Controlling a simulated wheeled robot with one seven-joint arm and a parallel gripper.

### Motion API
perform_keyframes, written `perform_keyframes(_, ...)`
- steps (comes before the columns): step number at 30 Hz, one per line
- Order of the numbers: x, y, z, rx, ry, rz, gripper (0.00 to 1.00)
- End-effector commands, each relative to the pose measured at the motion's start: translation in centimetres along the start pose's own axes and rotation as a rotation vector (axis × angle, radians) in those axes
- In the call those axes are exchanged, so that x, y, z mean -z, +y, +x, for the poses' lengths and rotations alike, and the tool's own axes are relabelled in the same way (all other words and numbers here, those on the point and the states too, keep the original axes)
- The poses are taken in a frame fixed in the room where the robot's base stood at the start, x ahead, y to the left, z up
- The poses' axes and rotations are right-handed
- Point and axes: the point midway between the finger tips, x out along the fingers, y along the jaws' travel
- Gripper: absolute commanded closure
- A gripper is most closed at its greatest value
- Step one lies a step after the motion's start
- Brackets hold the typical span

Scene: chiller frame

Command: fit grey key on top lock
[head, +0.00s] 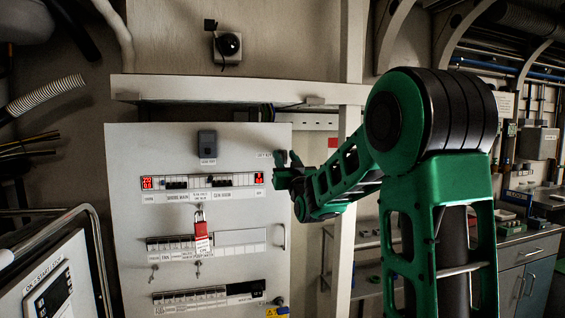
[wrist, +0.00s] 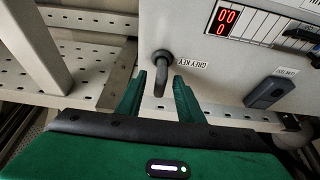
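The grey key (wrist: 161,62) is a dark, rounded piece with a stem, at the panel's edge beside a "GREY KEY" label (wrist: 193,64). In the head view it is hard to make out behind my gripper (head: 284,172), at the panel's upper right. In the wrist view my gripper (wrist: 160,95) is open. Its two green fingers stand either side of the key's stem, with a gap visible on both sides. A dark grey box (head: 207,143) sits at the top of the panel and also shows in the wrist view (wrist: 268,92). I cannot tell whether it is the top lock.
The light panel (head: 125,215) has rows of switches and red displays. A red padlock (head: 201,228) with a tag hangs in its middle, with small keys (head: 197,268) below. A shelf (head: 235,91) juts out above. A perforated metal frame (wrist: 95,75) lies beside the panel.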

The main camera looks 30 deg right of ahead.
Motion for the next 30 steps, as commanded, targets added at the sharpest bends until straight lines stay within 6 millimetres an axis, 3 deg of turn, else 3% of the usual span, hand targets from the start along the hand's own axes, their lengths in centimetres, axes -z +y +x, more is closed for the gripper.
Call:
perform_keyframes(8,0.0,0.0,-1.5,0.000,-0.001,0.001,0.66)
perform_keyframes(21,-0.1,-0.1,-9.1,-0.001,-0.002,0.001,0.66)
perform_keyframes(30,-0.2,-0.2,-10.8,-0.001,-0.001,0.000,0.66)
